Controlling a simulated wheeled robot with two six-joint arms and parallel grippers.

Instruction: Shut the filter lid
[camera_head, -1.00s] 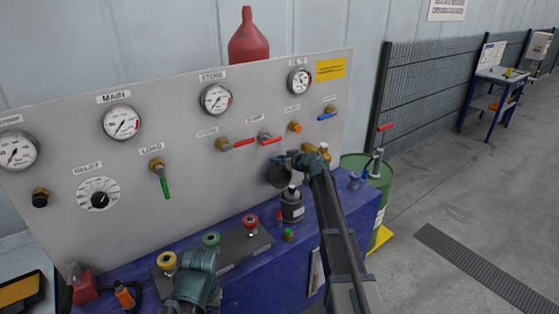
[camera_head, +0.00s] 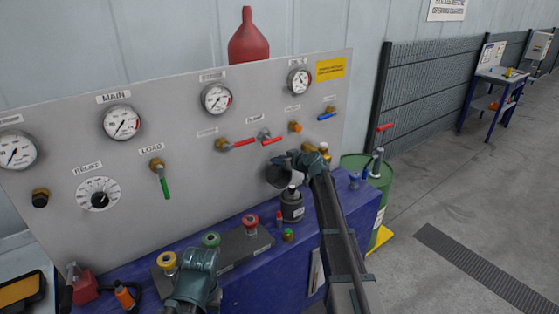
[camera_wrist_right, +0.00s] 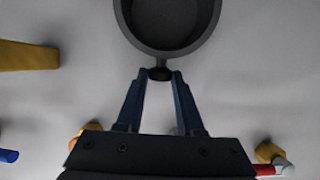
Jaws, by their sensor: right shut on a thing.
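The filter lid (camera_head: 278,176) is a dark round cap, tilted up on edge in front of the grey panel, above the dark filter body (camera_head: 292,208). In the right wrist view the lid (camera_wrist_right: 170,48) shows its hollow round inside and a small knob at its rim. My right gripper (camera_wrist_right: 160,76) is shut on that knob; in the head view the gripper (camera_head: 290,160) hides part of the lid's upper edge. Whether a hinge joins lid and body cannot be seen. My left gripper (camera_head: 196,272) is low in the head view, its fingers not clear.
The panel (camera_head: 220,180) carries gauges, a green-handled valve (camera_head: 163,180) and red-handled valves (camera_head: 270,139) close above my right gripper. Colored couplings (camera_head: 250,224) stand on a strip on the blue bench. A green drum (camera_head: 378,172) stands to the right, with open floor beyond.

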